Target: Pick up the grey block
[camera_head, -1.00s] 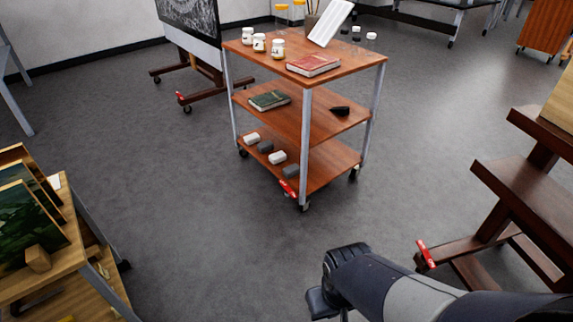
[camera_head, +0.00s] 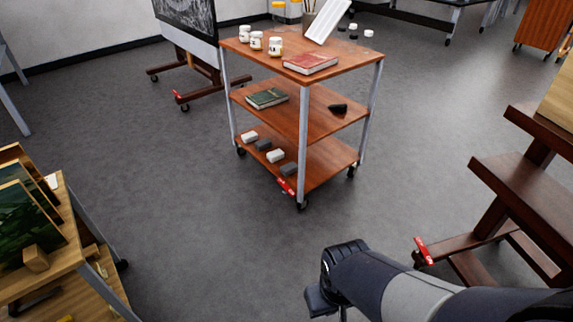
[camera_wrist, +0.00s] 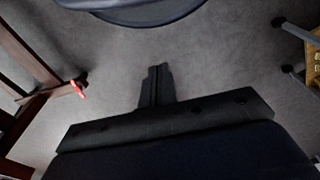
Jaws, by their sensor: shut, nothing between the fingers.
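Two dark grey blocks lie on the bottom shelf of the wooden cart (camera_head: 326,160). One grey block (camera_head: 289,169) is near the shelf's front corner, and the other grey block (camera_head: 263,145) is farther back in the same row. White blocks lie between and behind them. My gripper (camera_wrist: 158,70) shows in the wrist view with its fingers together and nothing between them, above bare floor. In the head view my arm reaches in at the lower right, well apart from the cart. The blocks do not show in the wrist view.
A brown easel (camera_head: 520,185) stands at the right, its feet near my arm. A wooden rack with framed paintings (camera_head: 28,225) is at the lower left. The cart's upper shelves hold a green book (camera_head: 267,98), a red book (camera_head: 310,63) and jars. Grey floor before the cart is clear.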

